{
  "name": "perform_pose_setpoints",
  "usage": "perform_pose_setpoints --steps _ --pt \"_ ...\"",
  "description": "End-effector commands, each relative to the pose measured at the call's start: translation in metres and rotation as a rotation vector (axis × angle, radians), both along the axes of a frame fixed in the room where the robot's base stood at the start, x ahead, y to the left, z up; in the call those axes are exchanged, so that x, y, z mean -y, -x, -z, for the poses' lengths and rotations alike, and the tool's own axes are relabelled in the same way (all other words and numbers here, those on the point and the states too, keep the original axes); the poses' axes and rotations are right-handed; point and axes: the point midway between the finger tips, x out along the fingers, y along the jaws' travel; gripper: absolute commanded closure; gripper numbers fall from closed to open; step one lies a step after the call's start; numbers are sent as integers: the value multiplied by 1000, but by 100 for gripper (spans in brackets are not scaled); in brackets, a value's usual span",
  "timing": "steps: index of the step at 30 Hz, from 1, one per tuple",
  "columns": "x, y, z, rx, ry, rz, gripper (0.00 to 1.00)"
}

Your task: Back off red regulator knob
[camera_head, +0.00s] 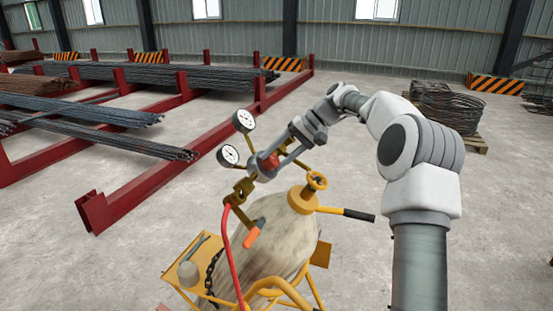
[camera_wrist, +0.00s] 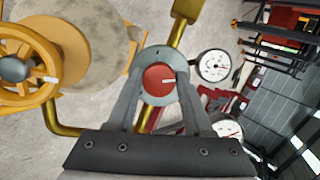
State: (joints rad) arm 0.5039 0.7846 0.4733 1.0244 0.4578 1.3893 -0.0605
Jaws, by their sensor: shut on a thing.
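In the head view the knob (camera_head: 268,161) shows as a small red patch between the fingers of my gripper (camera_head: 266,163). Two white round gauges, the upper one (camera_head: 243,121) and the lower one (camera_head: 228,156), stand on the brass regulator (camera_head: 242,188) beside the knob. Part of the regulator is hidden behind my gripper.
A yellow valve handwheel (camera_head: 317,181) tops the pale, stained cylinder (camera_head: 277,228) close to my gripper. A red hose (camera_head: 231,250) hangs from the regulator. The yellow cart (camera_head: 190,262) carries a chain and tools. Red racks with rebar (camera_head: 130,115) stand behind left.

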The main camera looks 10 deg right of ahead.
Motion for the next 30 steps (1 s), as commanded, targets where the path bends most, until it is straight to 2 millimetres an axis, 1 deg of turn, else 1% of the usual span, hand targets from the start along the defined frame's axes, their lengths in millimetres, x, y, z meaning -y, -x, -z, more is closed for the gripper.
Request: perform_pose_setpoints --steps 30 --pt "-2 3 4 615 414 -622 100"
